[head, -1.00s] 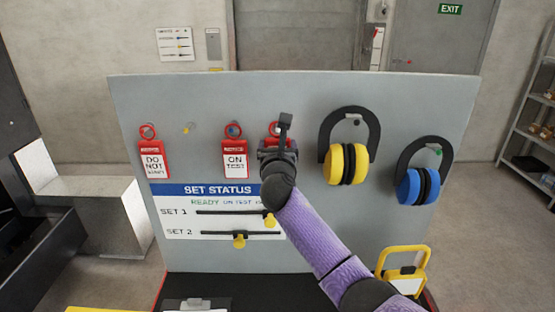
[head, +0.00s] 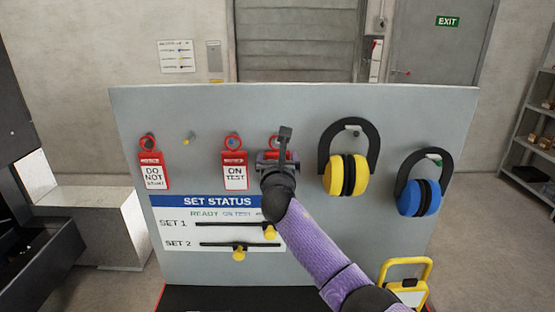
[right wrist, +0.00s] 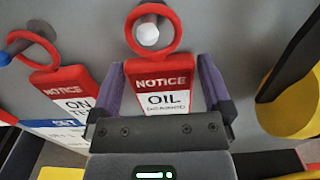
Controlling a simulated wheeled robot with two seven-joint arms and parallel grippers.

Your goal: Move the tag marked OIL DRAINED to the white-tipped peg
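The OIL DRAINED tag (right wrist: 166,82) is red and white with a red ring. In the right wrist view its ring is around the white-tipped peg (right wrist: 147,35) on the grey board. My right gripper (right wrist: 162,70) has one finger at each side of this tag. The fingers look open, with narrow gaps to the tag's edges. In the head view my right gripper (head: 278,160) is at the board and hides most of the tag, including its text; the red ring (head: 279,142) shows above. My left gripper is out of view.
The ON TEST tag (head: 235,172) hangs just left, on a blue-tipped peg (right wrist: 5,58). A yellow-tipped peg (head: 188,139) is bare. The DO NOT START tag (head: 153,172) hangs at the far left. Yellow earmuffs (head: 347,175) and blue earmuffs (head: 420,196) hang to the right. Sliders (head: 270,232) sit below.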

